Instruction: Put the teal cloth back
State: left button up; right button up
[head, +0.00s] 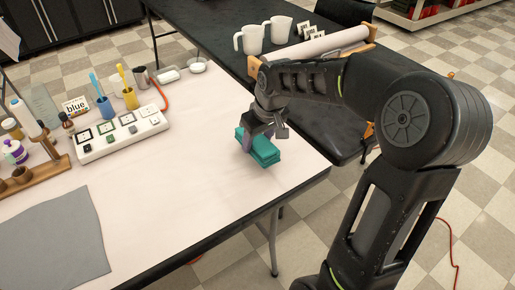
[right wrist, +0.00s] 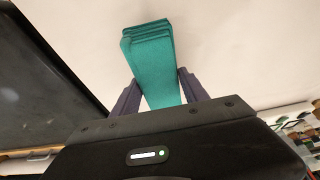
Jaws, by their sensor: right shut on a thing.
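The teal cloth (head: 262,150) is a folded stack near the right end of the white-topped table (head: 190,195). My right gripper (head: 256,138) is over it with its fingers on either side. In the right wrist view the cloth (right wrist: 152,62) sits between the two dark fingers of my right gripper (right wrist: 155,95), its folded layers showing at the far end. The gripper is shut on it. Whether the cloth touches the tabletop is hard to tell. My left gripper is not in view.
A grey mat (head: 50,240) lies at the front left. A white switch box (head: 120,133), cups with brushes (head: 130,98) and a wooden rack (head: 45,175) stand at the left. A dark table (head: 215,35) behind holds white mugs (head: 250,38) and a paper roll (head: 325,44). The white tabletop's middle is clear.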

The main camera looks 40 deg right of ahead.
notch_tip(320, 180, down, 3)
jog(key=shift+f, duration=0.2)
jog(key=shift+f, duration=0.15)
jog(key=o, duration=1.2)
jog(key=shift+r, duration=0.35)
jog(key=p+v, duration=0.1)
jog(key=v, duration=1)
jog(key=shift+s+r, duration=0.15)
jog(key=shift+r, duration=0.2)
